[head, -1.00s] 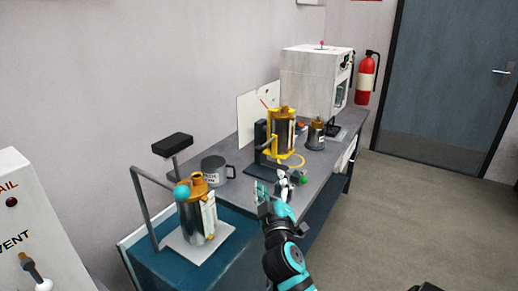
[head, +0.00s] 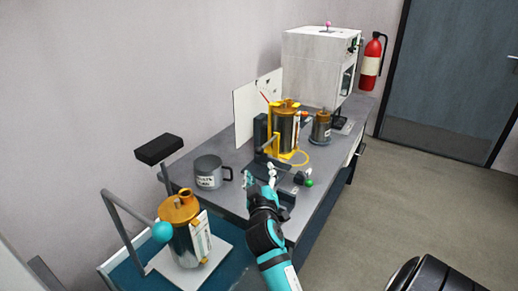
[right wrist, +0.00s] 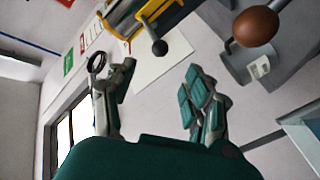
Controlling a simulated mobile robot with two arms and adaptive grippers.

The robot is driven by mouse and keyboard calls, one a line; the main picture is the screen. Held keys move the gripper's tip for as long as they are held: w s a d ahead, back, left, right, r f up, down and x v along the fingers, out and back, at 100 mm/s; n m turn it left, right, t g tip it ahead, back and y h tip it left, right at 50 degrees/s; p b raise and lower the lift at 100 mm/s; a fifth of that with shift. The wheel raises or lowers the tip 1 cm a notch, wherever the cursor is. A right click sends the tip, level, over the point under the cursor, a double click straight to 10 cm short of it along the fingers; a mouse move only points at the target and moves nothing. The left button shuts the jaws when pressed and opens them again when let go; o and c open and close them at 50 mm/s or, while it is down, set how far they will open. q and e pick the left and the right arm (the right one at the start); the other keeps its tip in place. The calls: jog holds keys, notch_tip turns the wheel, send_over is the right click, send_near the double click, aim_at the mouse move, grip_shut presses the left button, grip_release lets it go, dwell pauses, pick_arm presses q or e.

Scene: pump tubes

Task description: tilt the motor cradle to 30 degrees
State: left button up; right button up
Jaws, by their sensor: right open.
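The yellow motor cradle (head: 272,122) stands on a dark stand on the bench and holds a silver motor with a copper-coloured top (head: 285,125). It looks about upright. A white board (head: 244,112) with a thin red pointer is behind it. In the right wrist view part of the yellow cradle (right wrist: 170,14) shows at the top, with a dark ball-ended lever (right wrist: 158,46) beside it. My right gripper (head: 262,180) is open and empty, in front of the stand and apart from the cradle; its spread fingers show in the right wrist view (right wrist: 158,105). My left gripper is not in view.
A grey mug (head: 208,172) stands left of my right gripper. Nearer is a second copper-topped canister (head: 184,240) by a teal ball handle (head: 162,232). A green knob (head: 309,183) is just right of the gripper. A smaller canister (head: 321,127) and white box (head: 315,68) stand behind.

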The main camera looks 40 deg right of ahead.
aim_at(259, 154)
jog(key=x, duration=1.1)
jog(key=shift+w+d+p, duration=0.2)
jog(key=shift+d+p, duration=0.05)
jog(key=shift+p, duration=0.15)
jog(key=shift+w+d+f, duration=0.1)
jog(key=shift+w+d, duration=0.2)
jog(key=shift+w, duration=0.05)
jog(key=c, duration=0.9)
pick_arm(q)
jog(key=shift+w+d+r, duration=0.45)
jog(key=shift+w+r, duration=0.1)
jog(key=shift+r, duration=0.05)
pick_arm(e)
grip_shut()
